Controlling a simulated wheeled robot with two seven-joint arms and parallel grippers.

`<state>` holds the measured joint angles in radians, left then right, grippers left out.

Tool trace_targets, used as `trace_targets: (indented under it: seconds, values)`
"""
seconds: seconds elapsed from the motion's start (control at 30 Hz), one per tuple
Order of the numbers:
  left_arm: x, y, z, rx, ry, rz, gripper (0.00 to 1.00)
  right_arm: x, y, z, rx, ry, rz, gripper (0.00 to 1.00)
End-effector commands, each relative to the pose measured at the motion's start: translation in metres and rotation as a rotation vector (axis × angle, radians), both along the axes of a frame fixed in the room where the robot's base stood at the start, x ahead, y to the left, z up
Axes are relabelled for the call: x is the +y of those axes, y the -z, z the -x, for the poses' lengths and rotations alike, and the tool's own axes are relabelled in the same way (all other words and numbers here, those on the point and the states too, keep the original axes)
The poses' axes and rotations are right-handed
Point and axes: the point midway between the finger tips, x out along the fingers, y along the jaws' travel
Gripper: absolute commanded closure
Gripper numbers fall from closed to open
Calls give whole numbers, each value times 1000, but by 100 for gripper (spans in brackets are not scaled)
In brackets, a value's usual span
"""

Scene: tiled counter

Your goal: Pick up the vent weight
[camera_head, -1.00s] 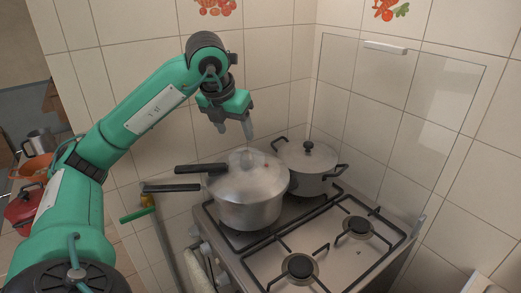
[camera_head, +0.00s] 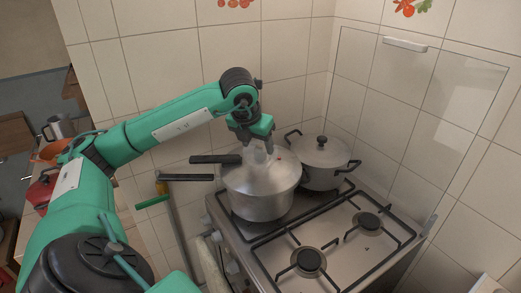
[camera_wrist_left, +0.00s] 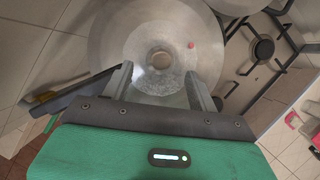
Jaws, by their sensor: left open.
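A silver pressure cooker (camera_head: 262,195) with long black handles stands on the back-left burner. The small round metal piece at the middle of its lid, which looks like the vent weight (camera_wrist_left: 160,60), shows in the left wrist view. A red button (camera_wrist_left: 191,45) sits beside it on the lid. My left gripper (camera_head: 258,150) is open and points down close above the lid. In the left wrist view, its two fingers (camera_wrist_left: 160,86) are spread, with the round piece just beyond the gap between them. In the head view the gripper hides the lid's middle. My right gripper is not in view.
A second lidded pot (camera_head: 322,165) stands right behind the cooker. The stove's front burners (camera_head: 310,260) are bare. A glass panel (camera_head: 415,110) stands along the right wall. Tiled walls close off the back.

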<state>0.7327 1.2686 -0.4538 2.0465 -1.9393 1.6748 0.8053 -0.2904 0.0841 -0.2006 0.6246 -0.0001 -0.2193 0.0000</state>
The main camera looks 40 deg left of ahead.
Motion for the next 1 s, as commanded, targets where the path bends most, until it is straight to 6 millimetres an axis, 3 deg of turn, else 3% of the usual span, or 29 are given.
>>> trace_targets:
  seconds: [0.1, 0.3, 0.53, 0.8, 1.0]
  values:
    - [3, 11, -6, 4, 0, 0, 41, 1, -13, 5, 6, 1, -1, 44]
    - [4, 32, -14, 1, 0, 0, 41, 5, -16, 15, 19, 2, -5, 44]
    - [4, 33, -14, -1, 0, 1, 41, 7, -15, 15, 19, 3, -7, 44]
    - [4, 33, -14, -1, 0, 1, 90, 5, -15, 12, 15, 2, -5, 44]
    - [4, 33, -14, -1, 0, 0, 90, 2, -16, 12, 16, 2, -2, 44]
